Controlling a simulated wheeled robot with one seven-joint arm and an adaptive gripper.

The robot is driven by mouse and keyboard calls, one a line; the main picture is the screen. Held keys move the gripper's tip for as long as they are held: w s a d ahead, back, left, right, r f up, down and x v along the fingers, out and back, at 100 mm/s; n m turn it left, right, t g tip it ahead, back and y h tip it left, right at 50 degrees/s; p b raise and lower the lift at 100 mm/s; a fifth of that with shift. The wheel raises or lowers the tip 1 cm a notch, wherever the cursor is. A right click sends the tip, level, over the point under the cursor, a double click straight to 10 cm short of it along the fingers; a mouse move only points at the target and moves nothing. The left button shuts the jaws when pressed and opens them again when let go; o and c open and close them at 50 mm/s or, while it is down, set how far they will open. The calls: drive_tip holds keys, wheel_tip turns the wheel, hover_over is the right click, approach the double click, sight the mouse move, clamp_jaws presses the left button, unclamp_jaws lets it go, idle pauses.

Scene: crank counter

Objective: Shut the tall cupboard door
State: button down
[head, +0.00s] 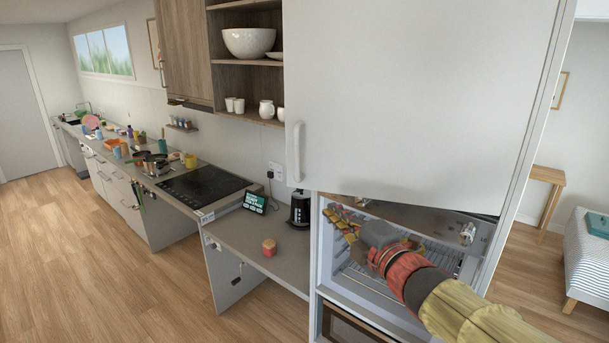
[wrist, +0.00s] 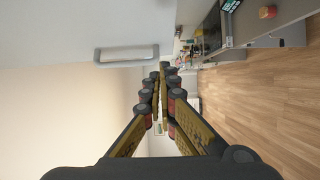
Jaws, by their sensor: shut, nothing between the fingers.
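The tall cupboard's white door (head: 420,90) fills the upper right of the head view, with a pale upright handle (head: 296,152) near its left edge. The door's left edge overhangs the cupboard's side panel (head: 313,240), so the door looks ajar. How far is hard to tell. In the wrist view the door (wrist: 60,60) is a pale surface at left, with its handle (wrist: 127,53) left of the fingers. My gripper (head: 341,217) is shut and empty, below the door's lower edge; its fingers (wrist: 164,68) also show in the wrist view. No contact with the door is visible.
Below the door is an open compartment with a wire rack (head: 370,282), and an oven (head: 345,328) beneath it. A lower counter (head: 240,240) at left holds a black kettle (head: 300,208), a small screen (head: 255,202) and a red item (head: 269,247). Floor at left is clear.

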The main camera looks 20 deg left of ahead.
sight(319, 180)
drive_tip(key=shift+w+d+p+x, duration=0.25)
drive_tip(key=shift+p+x, duration=0.3)
drive_tip(key=shift+x, duration=1.65)
drive_tip(key=shift+w+d+p+x, duration=0.2)
drive_tip(key=shift+p+x, duration=0.3)
drive_tip(key=shift+x, duration=1.75)
drive_tip(key=shift+w+d+p+x, duration=0.25)
drive_tip(key=shift+p+x, duration=0.3)
drive_tip(key=shift+x, duration=1.65)
drive_tip(key=shift+r+n+y, duration=0.2)
drive_tip(key=shift+n+y, duration=0.1)
drive_tip(key=w+b, duration=0.1)
drive_tip(key=w, duration=0.1)
drive_tip(key=w+m+h+b, duration=0.1)
drive_tip(key=w+b, duration=0.1)
drive_tip(key=shift+f+t, duration=0.2)
drive_tip(key=shift+t, duration=0.2)
drive_tip(key=w+d+m+t+h+b, duration=0.2)
drive_tip(key=w+h, duration=0.1)
drive_tip(key=w, duration=1.1)
drive_tip(key=shift+d+r, duration=0.2)
drive_tip(key=shift+r, duration=0.2)
